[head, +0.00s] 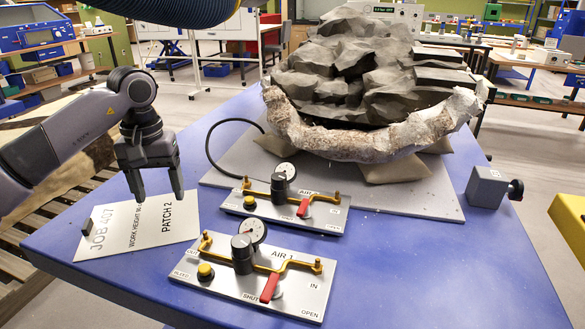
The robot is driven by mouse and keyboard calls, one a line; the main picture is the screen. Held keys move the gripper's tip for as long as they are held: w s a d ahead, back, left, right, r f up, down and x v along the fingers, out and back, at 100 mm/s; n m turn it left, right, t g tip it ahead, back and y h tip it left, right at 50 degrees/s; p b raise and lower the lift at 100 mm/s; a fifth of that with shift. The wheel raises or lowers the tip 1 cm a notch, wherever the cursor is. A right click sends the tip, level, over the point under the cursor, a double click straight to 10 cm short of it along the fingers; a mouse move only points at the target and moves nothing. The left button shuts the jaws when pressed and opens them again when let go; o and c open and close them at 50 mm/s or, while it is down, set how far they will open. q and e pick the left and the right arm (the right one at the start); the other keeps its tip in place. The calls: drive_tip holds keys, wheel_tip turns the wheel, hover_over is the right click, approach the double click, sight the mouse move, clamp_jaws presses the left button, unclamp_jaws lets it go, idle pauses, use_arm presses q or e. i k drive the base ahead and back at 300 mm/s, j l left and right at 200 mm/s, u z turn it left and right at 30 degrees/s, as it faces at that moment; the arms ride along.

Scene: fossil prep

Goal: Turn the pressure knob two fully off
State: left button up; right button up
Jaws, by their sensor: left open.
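Two grey air panels lie on the blue table. The rear panel (327,222) carries a black knob (279,187), a round gauge (287,170), a yellow pipe and a red lever (304,207); its label is too small to read surely. The front panel (215,285), marked AIR 1, has its own black knob (242,247), gauge (253,229) and red lever (269,287). My left gripper (158,190) is open and empty, fingers pointing down over the job card, to the left of both panels and apart from both knobs. My right gripper is out of view.
A job card (150,232) lies at the table's left. Behind the panels, a large grey rock in a plaster jacket (370,140) rests on cushions on a grey board (440,200). A grey block with a black knob (487,187) stands right. The table's front right (450,270) is clear.

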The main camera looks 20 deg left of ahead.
sight(279, 180)
drive_tip(key=j+z, duration=1.3)
